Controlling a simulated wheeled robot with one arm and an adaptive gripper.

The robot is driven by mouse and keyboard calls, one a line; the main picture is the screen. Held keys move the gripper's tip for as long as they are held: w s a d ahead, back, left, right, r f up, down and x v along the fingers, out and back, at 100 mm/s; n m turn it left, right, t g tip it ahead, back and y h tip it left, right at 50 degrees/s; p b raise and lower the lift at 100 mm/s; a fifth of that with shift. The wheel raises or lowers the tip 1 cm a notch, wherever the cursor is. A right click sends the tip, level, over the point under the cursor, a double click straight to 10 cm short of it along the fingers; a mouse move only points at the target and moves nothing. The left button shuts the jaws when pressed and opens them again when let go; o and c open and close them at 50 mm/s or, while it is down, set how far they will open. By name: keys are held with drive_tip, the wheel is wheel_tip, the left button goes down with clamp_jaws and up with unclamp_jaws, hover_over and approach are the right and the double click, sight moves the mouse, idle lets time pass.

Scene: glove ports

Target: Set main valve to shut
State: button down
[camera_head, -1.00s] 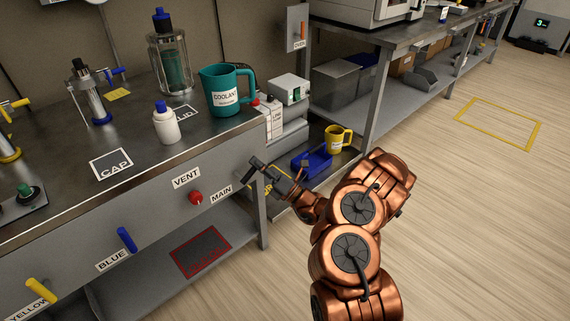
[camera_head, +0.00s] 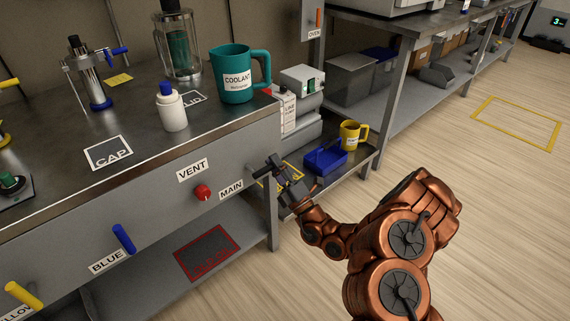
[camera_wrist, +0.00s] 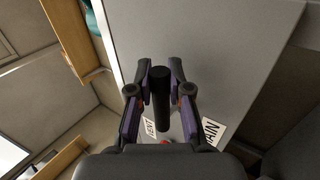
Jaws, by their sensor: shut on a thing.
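The main valve's black handle (camera_wrist: 160,98) sits between the two fingers of my gripper (camera_wrist: 160,68) in the wrist view. My gripper is shut on it at the grey bench front. In the head view my gripper (camera_head: 272,168) is at the right end of the bench front, just right of the white MAIN label (camera_head: 231,189). The fingers largely hide the handle there, and its exact angle is hard to tell. The MAIN label also shows in the wrist view (camera_wrist: 212,131), beside the right finger.
The red VENT knob (camera_head: 203,192) is left of the MAIN label. A blue handle (camera_head: 124,239) and a yellow handle (camera_head: 23,295) are further left. A teal coolant jug (camera_head: 236,75) stands above on the bench. A blue tray (camera_head: 325,160) and yellow mug (camera_head: 351,135) are on the low shelf.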

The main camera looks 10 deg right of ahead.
drive_tip(key=shift+w, duration=0.1)
drive_tip(key=c, duration=1.1)
unclamp_jaws()
drive_tip(key=shift+f, duration=0.1)
drive_tip(key=v, duration=1.2)
